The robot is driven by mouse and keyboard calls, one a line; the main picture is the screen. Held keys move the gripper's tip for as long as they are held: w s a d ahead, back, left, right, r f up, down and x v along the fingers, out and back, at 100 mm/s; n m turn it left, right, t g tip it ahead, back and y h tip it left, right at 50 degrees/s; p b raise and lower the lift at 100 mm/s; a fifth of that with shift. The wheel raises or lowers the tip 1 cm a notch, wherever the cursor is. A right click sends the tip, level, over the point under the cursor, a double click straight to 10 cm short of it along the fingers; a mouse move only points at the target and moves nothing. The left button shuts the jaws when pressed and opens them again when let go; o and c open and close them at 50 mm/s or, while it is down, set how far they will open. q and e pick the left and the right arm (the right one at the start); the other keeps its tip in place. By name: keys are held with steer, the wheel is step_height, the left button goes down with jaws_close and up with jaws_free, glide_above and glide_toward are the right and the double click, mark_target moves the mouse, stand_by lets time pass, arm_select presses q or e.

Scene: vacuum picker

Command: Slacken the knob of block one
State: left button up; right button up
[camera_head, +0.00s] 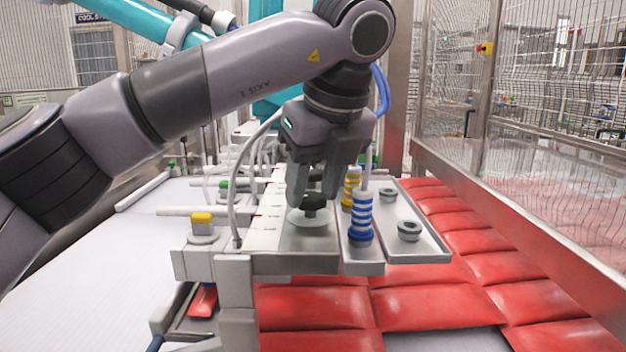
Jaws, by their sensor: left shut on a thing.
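My left gripper (313,194) comes down from above, its fingers pointing at the nearest end of the grey block row (300,262). It is shut on a black knob (312,207), which stands on a pale round disc (305,221) on the front block. The fingers hide part of the knob. The markings on the white strip (268,215) beside it are too small to read, so I cannot confirm the block's number. Another dark knob shows partly behind the fingers. My right gripper is out of view.
Right of the blocks, a tray holds a blue-striped suction bellows (361,218), a yellow one (351,188) and dark rings (409,231). Red pouches (430,295) lie below; a metal rail (540,240) runs right.

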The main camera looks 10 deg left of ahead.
arm_select(q)
steer(key=shift+n, duration=0.3)
steer(key=o, duration=1.1)
steer(key=shift+c, duration=0.2)
steer(key=shift+r, duration=0.1)
steer(key=p+v, duration=0.1)
steer(key=v, duration=0.6)
